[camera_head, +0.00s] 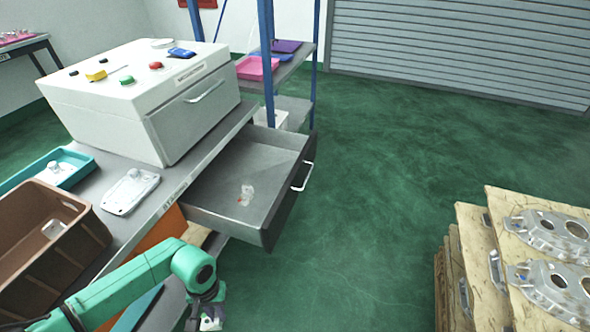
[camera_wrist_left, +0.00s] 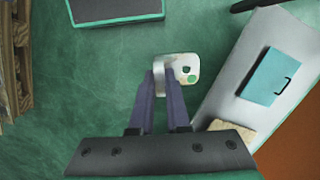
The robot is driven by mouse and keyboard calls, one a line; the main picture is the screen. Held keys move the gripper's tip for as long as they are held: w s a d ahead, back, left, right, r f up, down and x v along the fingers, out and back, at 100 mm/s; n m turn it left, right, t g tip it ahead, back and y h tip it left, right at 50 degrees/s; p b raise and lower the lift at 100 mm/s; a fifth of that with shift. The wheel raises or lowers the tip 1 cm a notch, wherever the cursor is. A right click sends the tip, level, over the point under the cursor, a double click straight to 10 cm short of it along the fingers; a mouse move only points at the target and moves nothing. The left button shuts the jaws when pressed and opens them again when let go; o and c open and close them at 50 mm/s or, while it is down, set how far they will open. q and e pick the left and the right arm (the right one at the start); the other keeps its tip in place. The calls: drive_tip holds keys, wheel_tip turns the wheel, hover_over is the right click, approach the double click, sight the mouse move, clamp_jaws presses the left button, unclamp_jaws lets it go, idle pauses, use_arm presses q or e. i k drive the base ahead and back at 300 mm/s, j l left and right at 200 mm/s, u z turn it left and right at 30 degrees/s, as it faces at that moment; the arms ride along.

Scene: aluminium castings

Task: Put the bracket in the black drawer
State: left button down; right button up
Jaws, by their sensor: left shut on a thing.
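The bracket (camera_wrist_left: 186,68) is a small pale casting with a dark hole and a green mark. My left gripper (camera_wrist_left: 165,76) is shut on it, and the fingers hide part of it. In the head view the left gripper (camera_head: 205,310) is low, in front of the workbench, with the bracket (camera_head: 211,324) at its tip near the bottom edge. The black drawer (camera_head: 238,229) is pulled out under the bench, up and to the right of the gripper. My right gripper is not in view.
A white cabinet (camera_head: 105,115) stands on the bench above the drawer. A brown crate (camera_head: 85,215), a teal tray (camera_head: 80,173) and a pale casting (camera_head: 130,190) are at the left. Wooden stacks with castings (camera_head: 475,240) stand at right. Green floor (camera_head: 370,200) between is clear.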

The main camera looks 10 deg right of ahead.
sight(266, 168)
drive_tip(key=i+l+z, duration=0.15)
drive_tip(key=z, duration=0.2)
drive_tip(key=i+l+z, duration=0.15)
drive_tip(key=z, duration=0.2)
drive_tip(key=i+z, duration=0.2)
drive_tip(key=z, duration=0.15)
drive_tip(key=i, duration=0.75)
drive_tip(key=i+j, duration=0.15)
drive_tip(key=i, duration=0.65)
drive_tip(key=i+l+u, duration=0.1)
drive_tip(key=i+u, duration=0.25)
drive_tip(key=i+l+u, duration=0.2)
drive_tip(key=i+u, duration=0.2)
drive_tip(key=k, duration=0.05)
